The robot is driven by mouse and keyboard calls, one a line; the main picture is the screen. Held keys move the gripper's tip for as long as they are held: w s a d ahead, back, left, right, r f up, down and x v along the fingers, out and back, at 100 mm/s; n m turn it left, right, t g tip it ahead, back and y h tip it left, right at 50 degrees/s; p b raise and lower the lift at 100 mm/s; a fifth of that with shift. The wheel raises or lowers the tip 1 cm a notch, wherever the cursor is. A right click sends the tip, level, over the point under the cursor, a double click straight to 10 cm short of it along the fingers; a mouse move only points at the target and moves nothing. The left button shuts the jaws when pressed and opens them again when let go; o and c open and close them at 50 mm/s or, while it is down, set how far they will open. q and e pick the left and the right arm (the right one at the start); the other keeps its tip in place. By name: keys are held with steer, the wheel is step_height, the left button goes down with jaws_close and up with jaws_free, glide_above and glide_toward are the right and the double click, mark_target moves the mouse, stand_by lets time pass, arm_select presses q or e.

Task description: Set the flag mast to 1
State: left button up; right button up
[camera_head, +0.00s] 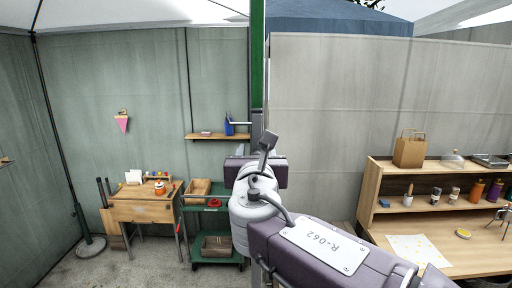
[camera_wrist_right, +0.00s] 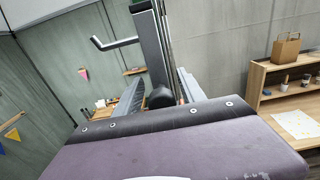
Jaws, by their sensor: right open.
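A tall green mast (camera_head: 257,60) rises in the middle of the head view, with a grey lower section. A pale handle sticks out to its left (camera_head: 240,123). In the wrist view the grey post with an L-shaped handle (camera_wrist_right: 115,43) stands straight ahead. My right gripper (camera_head: 255,172) is at the foot of the visible mast, below the handle, mostly hidden by my own wrist. In the wrist view my right gripper (camera_wrist_right: 161,88) is open, its fingers apart below the handle; I cannot tell whether it touches the post. No number or scale is legible. My left gripper is out of view.
A wall shelf (camera_head: 217,137) with a blue cup is just left of the mast. A green cart (camera_head: 217,262) and a wooden desk (camera_head: 142,213) stand lower left. A wooden shelf counter (camera_head: 369,195) with a paper bag (camera_head: 409,152) is right. A pink pennant (camera_head: 122,123) hangs on the wall.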

steer(key=shift+s+d+r, duration=0.1)
steer(key=shift+s+d, duration=0.05)
steer(key=shift+s, duration=0.15)
jaws_close()
stand_by(1.1)
